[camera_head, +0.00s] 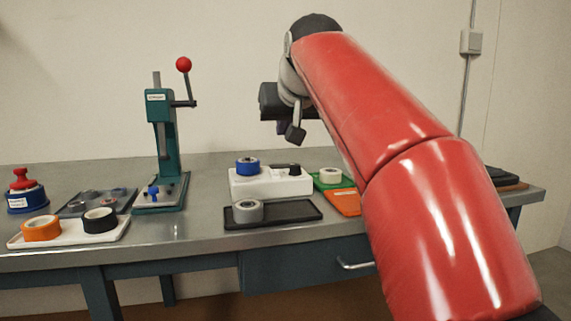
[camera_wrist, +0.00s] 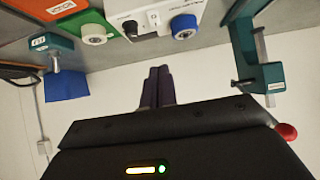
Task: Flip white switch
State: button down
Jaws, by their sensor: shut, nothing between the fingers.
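A white box (camera_head: 270,187) stands on the table, with a dark handle-like part (camera_head: 289,169) and a blue roll (camera_head: 247,166) on or at its top. In the wrist view the white box (camera_wrist: 150,45) is at the top, with a round knob (camera_wrist: 130,27) and a small switch-like part (camera_wrist: 153,18) on its face. I cannot tell for sure which part is the white switch. My gripper (camera_head: 295,136) is above and behind the box, clear of it. In the wrist view my gripper's dark fingers (camera_wrist: 160,72) are together, with nothing between them.
A teal press (camera_head: 160,150) with a red-knobbed lever stands left of the box. A black tray (camera_head: 290,216) with a grey roll is in front. Green and orange trays (camera_head: 343,203) lie right. A white tray (camera_head: 70,238) with orange and black rolls is at far left.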

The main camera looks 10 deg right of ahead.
jog(key=shift+r, duration=0.15)
jog(key=shift+w, duration=0.1)
send_over(276, 175)
jog(key=s, duration=0.1)
jog(key=f, duration=0.5)
jog(key=shift+s+f, duration=0.2)
jog(key=shift+f, duration=0.15)
jog(key=f, duration=0.1)
jog(key=w+f+b, duration=0.1)
jog(key=shift+f, duration=0.3)
jog(key=shift+w+f, duration=0.15)
jog(key=shift+f, duration=0.75)
